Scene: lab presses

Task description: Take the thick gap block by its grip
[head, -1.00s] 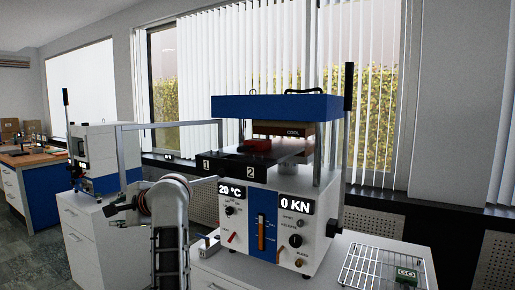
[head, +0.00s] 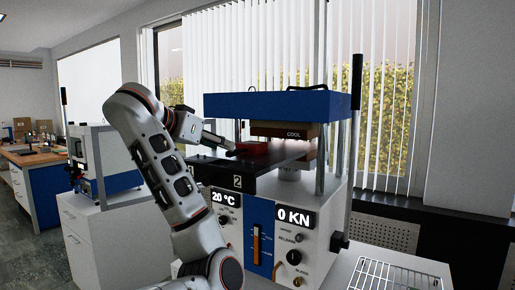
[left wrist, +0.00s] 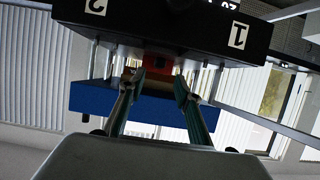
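A red block (head: 256,149), which looks like the thick gap block, lies on the dark plate (head: 272,166) of the press, below the upper platen marked COOL. My left gripper (head: 232,150) reaches in from the left at plate height, close to the block's left side. In the left wrist view, which is upside down, its two fingers (left wrist: 159,84) stand apart. The red block (left wrist: 160,62) shows between and just beyond the fingertips, with a dark patch on its face. I cannot tell whether the fingers touch it. My right gripper is not in view.
The blue press head (head: 270,105) and the COOL platen (head: 283,130) hang above the plate. Thin upright posts flank it. A wire rack (head: 400,275) lies on the bench at the lower right. A smaller press (head: 100,160) stands on a cabinet at left.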

